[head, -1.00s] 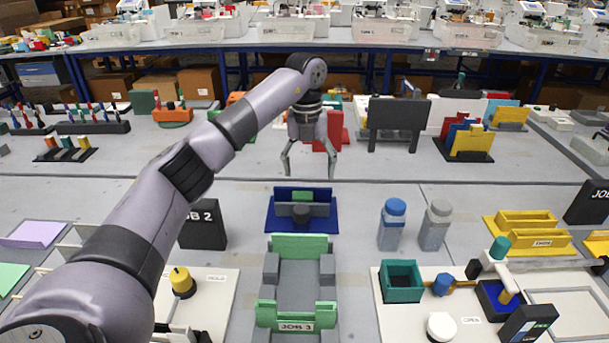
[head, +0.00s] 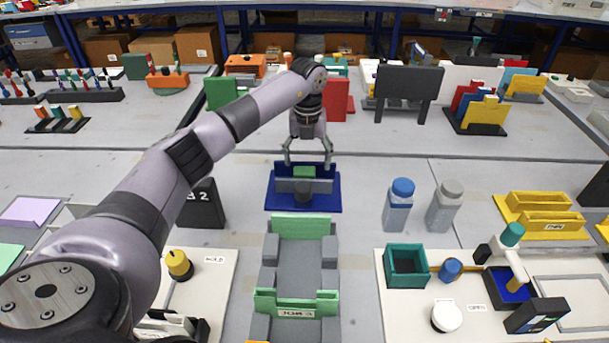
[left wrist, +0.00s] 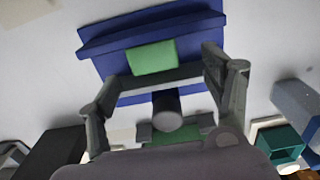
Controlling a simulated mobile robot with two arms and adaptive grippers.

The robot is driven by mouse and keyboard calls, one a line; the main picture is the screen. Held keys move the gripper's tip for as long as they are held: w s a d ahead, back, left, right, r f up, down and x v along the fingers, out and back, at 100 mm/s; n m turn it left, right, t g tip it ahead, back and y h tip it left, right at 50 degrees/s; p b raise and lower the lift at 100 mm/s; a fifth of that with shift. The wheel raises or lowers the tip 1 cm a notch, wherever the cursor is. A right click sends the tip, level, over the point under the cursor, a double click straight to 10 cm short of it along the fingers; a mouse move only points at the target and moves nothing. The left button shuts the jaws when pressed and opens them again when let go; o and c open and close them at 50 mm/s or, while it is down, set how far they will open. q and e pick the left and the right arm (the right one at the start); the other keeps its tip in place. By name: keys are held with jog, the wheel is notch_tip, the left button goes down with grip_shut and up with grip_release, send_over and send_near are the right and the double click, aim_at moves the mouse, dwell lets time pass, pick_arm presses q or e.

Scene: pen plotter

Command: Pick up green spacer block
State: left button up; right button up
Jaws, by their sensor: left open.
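The green spacer block (head: 304,172) sits in the dark blue tray (head: 275,204), behind a grey bar (head: 290,186) and a dark cylinder (head: 303,198). In the left wrist view the green block (left wrist: 152,57) lies against the blue tray (left wrist: 108,42), beyond the grey bar. My left gripper (head: 308,163) is open and empty, pointing down at the back of the tray, with a finger to either side of the block's position in the head view. The exact height gap cannot be told. My right gripper is not in view.
A green and grey stand (head: 302,252) labelled JOB 3 is in front of the tray. A black sign (head: 201,206) stands to the left. A blue-capped bottle (head: 398,208) and a grey bottle (head: 444,208) stand to the right. A red panel (head: 337,100) is behind.

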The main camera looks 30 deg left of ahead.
aim_at(304, 171)
pick_arm(q)
jog(key=shift+s+a+f+p, duration=0.1)
jog(key=shift+a+f+p, duration=0.1)
jog(key=shift+f, duration=1.25)
jog(key=shift+s+a+f+p, duration=0.1)
jog(key=shift+a+f+p, duration=0.1)
jog(key=shift+f, duration=1.25)
jog(key=shift+d, duration=0.1)
jog(key=shift+c, duration=0.4)
jog(key=c, duration=1.2)
jog(key=shift+r, duration=0.1)
